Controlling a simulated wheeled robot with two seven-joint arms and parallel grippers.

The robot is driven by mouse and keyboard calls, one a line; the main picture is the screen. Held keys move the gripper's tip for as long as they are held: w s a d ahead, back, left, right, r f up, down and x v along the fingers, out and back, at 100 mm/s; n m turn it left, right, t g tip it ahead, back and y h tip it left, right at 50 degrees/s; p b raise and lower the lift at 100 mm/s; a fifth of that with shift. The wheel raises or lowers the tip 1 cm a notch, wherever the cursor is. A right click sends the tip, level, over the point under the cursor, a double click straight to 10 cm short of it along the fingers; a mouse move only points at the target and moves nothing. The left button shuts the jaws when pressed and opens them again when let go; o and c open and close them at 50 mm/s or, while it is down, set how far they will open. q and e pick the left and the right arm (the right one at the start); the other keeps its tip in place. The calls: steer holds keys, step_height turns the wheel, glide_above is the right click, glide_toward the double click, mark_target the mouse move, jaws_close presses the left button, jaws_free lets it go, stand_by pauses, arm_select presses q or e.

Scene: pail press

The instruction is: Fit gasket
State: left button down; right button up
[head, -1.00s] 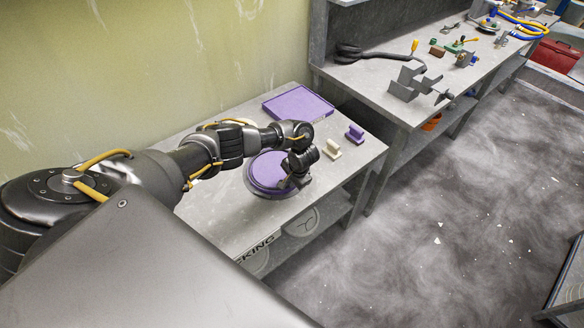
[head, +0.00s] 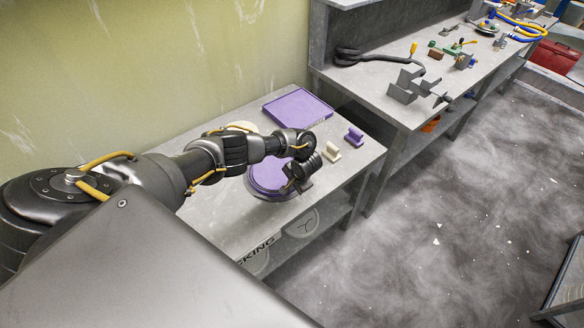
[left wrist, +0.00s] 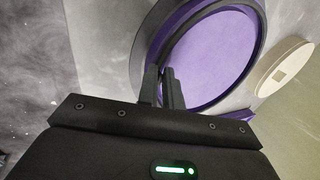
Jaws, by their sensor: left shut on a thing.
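A round purple lid (head: 266,182) with a raised rim lies on the grey bench, partly hidden by my left arm. In the left wrist view the purple lid (left wrist: 212,58) fills the upper middle, with a dark ring (left wrist: 160,40) along its rim that looks like the gasket. My left gripper (head: 298,184) is over the lid's right edge. In the left wrist view its two fingers (left wrist: 162,75) are close together at the rim, shut on what appears to be the ring. The exact grip is hard to see. My right gripper is not in view.
A purple rectangular tray (head: 297,107), a cream block (head: 332,152) and a purple block (head: 354,136) are on the bench (head: 225,228). A cream disc (head: 243,126) is partly behind my arm. A second bench (head: 375,92) with tools stands at the right.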

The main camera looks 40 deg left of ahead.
arm_select(q)
steer(key=shift+s+f+b, duration=0.1)
steer(key=shift+f+b, duration=0.25)
steer(key=shift+f, duration=0.25)
stand_by(0.5)
steer(key=shift+r+p, duration=0.4)
steer(key=shift+p, duration=0.35)
stand_by(0.3)
steer(key=shift+f, duration=0.4)
stand_by(0.6)
steer(key=shift+s+d, duration=0.1)
steer(key=shift+s, duration=0.05)
steer(key=shift+r, duration=0.15)
